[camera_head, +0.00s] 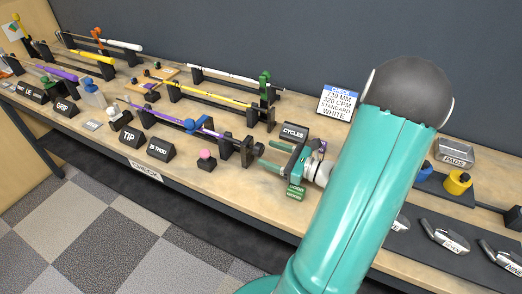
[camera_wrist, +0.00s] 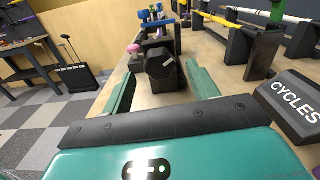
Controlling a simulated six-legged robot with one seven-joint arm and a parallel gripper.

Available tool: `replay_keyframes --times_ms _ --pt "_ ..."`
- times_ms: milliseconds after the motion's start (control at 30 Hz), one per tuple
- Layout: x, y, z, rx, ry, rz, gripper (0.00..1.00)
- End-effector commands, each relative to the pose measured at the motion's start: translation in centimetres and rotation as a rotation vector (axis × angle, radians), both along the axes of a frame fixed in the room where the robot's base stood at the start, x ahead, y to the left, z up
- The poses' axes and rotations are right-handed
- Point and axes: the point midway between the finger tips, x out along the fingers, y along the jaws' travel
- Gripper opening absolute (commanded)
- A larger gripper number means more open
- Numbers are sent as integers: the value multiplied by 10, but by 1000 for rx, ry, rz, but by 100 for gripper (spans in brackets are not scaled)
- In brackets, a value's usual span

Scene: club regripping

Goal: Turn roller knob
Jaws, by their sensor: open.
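The roller knob, a dark faceted knob (camera_wrist: 162,72), shows in the wrist view just ahead of my gripper, lined up between its two teal fingers. In the head view the knob (camera_head: 258,148) sits at the right end of a black stand (camera_head: 238,151) that bears a purple shaft (camera_head: 180,122). My gripper (camera_head: 268,155) is open and its fingertips point left at the knob. The fingers (camera_wrist: 160,85) also show in the wrist view, spread wide to either side of the knob. I cannot tell whether either finger touches it.
A black CYCLES sign (camera_head: 294,131) stands close beside my gripper. A pink ball on a black block (camera_head: 206,162) stands near the bench's front edge. Yellow and white shafts on stands (camera_head: 215,97) lie behind. A white display card (camera_head: 338,103) leans at the back.

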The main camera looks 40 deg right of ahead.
Motion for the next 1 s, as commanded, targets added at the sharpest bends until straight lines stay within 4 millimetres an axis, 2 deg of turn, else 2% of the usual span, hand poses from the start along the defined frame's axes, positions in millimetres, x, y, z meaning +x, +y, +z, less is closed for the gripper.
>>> replay_keyframes --times_ms 100,233,567,667,800,1000 --pt "19 7 0 0 -1 2 59" --pt "32 12 0 0 -1 1 59" --pt "36 13 0 -1 1 0 59" --pt "36 13 0 0 1 0 44" --pt "36 13 0 -1 0 0 16" --pt "36 13 0 5 2 1 15"
